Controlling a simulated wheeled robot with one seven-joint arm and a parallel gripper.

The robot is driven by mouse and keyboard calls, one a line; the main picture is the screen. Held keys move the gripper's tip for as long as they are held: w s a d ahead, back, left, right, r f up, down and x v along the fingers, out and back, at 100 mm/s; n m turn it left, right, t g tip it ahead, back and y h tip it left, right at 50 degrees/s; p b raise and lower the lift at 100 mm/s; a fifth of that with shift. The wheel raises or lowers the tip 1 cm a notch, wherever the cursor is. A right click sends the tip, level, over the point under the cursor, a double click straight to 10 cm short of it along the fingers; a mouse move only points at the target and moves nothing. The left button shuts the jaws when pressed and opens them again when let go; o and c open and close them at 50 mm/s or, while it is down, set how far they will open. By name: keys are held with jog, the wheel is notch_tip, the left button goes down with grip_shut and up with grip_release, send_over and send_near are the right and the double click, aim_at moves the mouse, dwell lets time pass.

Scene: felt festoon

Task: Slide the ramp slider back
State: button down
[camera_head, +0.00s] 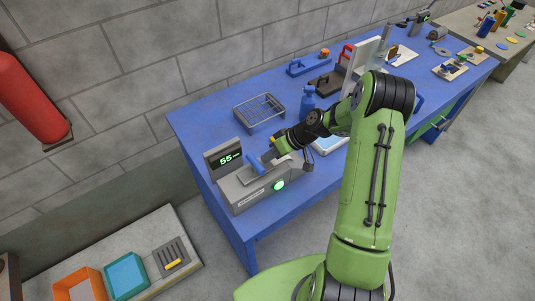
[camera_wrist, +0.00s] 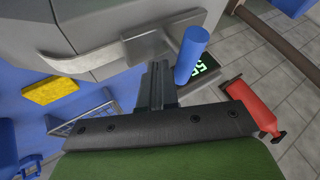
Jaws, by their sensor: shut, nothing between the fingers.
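The ramp slider is a blue upright handle (camera_head: 257,164) on top of a grey machine (camera_head: 240,193) at the left end of the blue bench. In the wrist view the blue handle (camera_wrist: 192,54) stands just right of my gripper (camera_wrist: 160,72). My gripper is shut and empty, with its fingers close beside the handle. Whether they touch it I cannot tell. In the head view my wrist hangs over the machine's right side and hides the fingertips. A display (camera_head: 224,159) behind the handle shows a green 55, and a round green light (camera_head: 279,185) glows on the machine's front.
A wire basket (camera_head: 259,112) and a blue bottle (camera_head: 308,97) stand behind my wrist on the blue bench (camera_head: 203,123). A red extinguisher (camera_head: 32,98) hangs on the wall. A low table at lower left holds an orange tray (camera_head: 81,286) and a teal tray (camera_head: 125,276).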

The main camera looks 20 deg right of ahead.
jog(key=shift+s+a+r, duration=0.1)
jog(key=shift+s+a, duration=0.05)
jog(key=shift+a, duration=0.25)
